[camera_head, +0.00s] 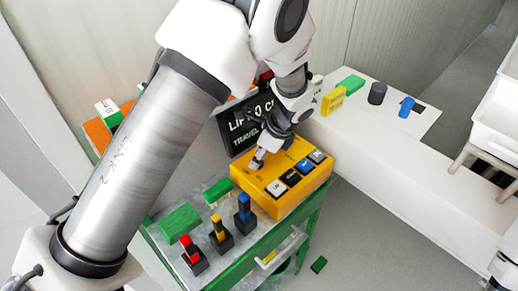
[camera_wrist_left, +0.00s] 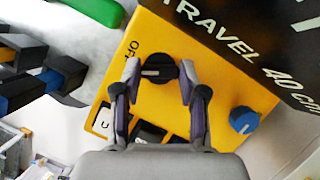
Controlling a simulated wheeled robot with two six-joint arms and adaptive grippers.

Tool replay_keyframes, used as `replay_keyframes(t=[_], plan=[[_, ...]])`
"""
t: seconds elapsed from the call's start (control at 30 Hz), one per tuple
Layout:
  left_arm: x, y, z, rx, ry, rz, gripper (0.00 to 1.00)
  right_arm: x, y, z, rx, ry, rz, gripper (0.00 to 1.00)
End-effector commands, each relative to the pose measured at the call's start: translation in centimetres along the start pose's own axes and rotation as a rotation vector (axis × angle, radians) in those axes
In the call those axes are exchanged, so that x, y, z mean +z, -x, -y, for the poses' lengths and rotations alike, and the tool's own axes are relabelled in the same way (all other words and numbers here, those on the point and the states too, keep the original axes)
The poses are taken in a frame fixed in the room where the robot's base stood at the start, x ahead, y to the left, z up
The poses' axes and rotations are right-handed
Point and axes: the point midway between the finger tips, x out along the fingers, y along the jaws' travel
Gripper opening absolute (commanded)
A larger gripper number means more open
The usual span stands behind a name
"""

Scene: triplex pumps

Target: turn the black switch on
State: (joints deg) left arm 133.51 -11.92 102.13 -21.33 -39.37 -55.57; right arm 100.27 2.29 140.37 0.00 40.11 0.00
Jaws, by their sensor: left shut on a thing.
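The yellow control box (camera_head: 268,190) stands on the green-framed metal table, and it fills the middle of the left wrist view (camera_wrist_left: 205,95). The black switch (camera_wrist_left: 160,73) is a round knob on the box with a pale line across it. Small black lettering lies beside it; I cannot read it surely. My left gripper (camera_wrist_left: 159,70) has a fingertip on either side of the knob and is shut on it. In the head view my left gripper (camera_head: 258,158) is over the box's rear left corner, and the knob is mostly hidden. My right gripper is out of view.
A blue knob (camera_wrist_left: 243,120) and square buttons (camera_head: 290,177) share the box's top. Red, yellow and blue levers (camera_head: 244,208) stand to its left. A black sign (camera_head: 238,127) rises behind. A white bench (camera_head: 385,160) with several small parts is at right.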

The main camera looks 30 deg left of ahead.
Motion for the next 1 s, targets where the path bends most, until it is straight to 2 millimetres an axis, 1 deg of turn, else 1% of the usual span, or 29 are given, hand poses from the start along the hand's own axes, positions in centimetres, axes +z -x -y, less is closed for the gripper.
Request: replay_keyframes(t=[0.03,0.1,0.3,0.5,0.73,1.0], plan=[[0.1,0.1,-0.2,0.025,0.037,0.001,0.07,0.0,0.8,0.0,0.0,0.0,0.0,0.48],[0.1,0.1,-0.2,0.051,0.1,0.001,0.07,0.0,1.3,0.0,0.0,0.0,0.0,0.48],[0.1,-0.1,-0.1,0.12,0.266,0.002,0.07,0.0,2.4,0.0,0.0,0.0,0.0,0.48],[0.1,-0.2,-0.1,0.175,0.399,0.002,0.07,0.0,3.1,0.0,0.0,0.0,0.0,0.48],[0.0,-0.3,-0.1,0.215,0.495,0.003,0.07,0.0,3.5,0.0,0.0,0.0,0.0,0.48],[0.0,-0.4,-0.1,0.231,0.531,0.005,0.07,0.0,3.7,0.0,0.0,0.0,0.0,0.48]])
